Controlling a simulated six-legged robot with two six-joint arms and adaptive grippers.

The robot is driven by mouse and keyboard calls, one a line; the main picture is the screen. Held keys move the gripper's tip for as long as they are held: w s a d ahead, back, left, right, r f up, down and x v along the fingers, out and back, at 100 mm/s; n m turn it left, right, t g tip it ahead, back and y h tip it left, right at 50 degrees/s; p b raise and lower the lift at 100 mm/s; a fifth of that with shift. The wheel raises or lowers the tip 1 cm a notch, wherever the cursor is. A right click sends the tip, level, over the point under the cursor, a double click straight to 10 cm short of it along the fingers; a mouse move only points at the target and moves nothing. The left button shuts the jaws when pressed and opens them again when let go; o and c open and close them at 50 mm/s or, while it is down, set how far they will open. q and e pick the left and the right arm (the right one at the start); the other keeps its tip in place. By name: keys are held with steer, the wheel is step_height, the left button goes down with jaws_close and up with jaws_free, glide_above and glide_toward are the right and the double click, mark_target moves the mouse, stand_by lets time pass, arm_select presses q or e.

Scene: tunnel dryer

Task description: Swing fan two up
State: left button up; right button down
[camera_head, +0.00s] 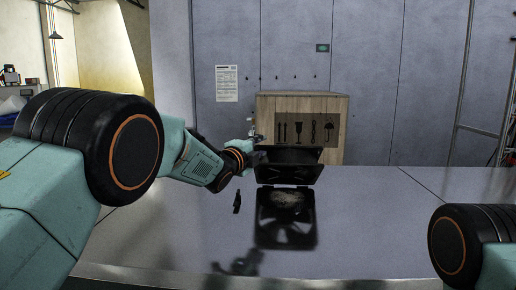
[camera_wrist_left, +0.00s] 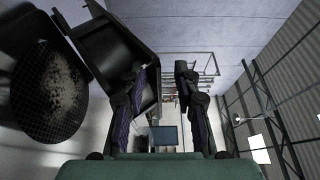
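A black, box-like fan housing (camera_head: 288,172) is tilted up above the grey table, in front of a wooden crate. It also shows in the left wrist view (camera_wrist_left: 112,45), beside and behind the left-hand finger. Below it is a dark square opening (camera_head: 267,212) with pale, speckled material on it; the left wrist view shows a round mesh (camera_wrist_left: 45,95) with this material. My left gripper (camera_head: 256,146) is at the housing's upper left edge. In the wrist view its fingers (camera_wrist_left: 165,90) are apart, with a clear gap. Whether one finger touches the housing, I cannot tell. My right gripper is out of view.
The wooden crate (camera_head: 335,130) with dark symbols stands behind the housing. A small dark piece (camera_head: 236,202) shows on the table left of the opening. The glossy grey table (camera_head: 385,215) is clear to the right. A grey panelled wall (camera_head: 420,90) stands behind.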

arm_select(q)
steer(key=shift+s+a, duration=0.25)
steer(key=shift+s, duration=0.15)
steer(key=v, duration=1.1)
steer(key=shift+s, duration=0.2)
steer(key=shift+w+d, duration=0.1)
